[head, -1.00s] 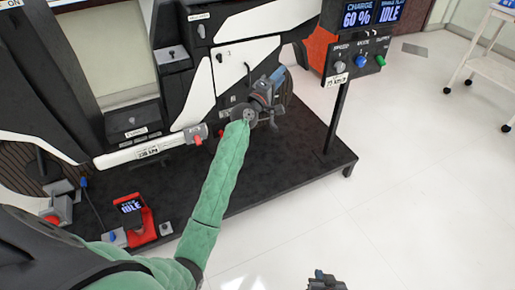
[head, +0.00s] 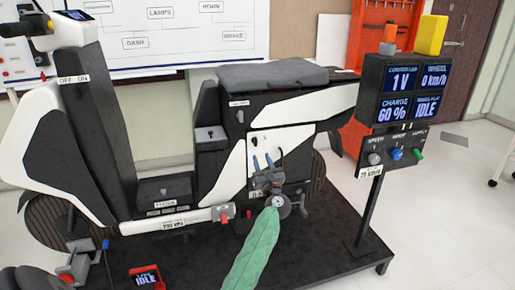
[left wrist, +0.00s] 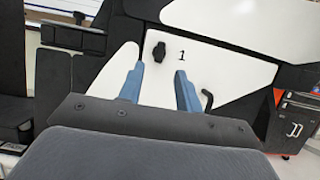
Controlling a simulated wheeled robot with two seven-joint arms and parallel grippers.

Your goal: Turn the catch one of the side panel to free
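The white side panel (head: 290,138) is on the scooter's side, below the seat. In the left wrist view, the panel (left wrist: 225,65) carries a dark catch (left wrist: 158,50) beside a printed 1; it stands upright. My left gripper (head: 263,160) is in front of the panel, its blue fingers pointing up at it. In the left wrist view, the gripper (left wrist: 160,73) is open and empty. The catch shows just past the gap between its fingertips, and no contact is visible. A dark hooked part (left wrist: 207,100) is right of the right finger. My right gripper is out of view.
The scooter stands on a black platform (head: 330,235). A control post with screens (head: 400,92) and knobs stands on the right. A red device (head: 146,277) sits at the lower left. White floor (head: 450,225) is open on the right.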

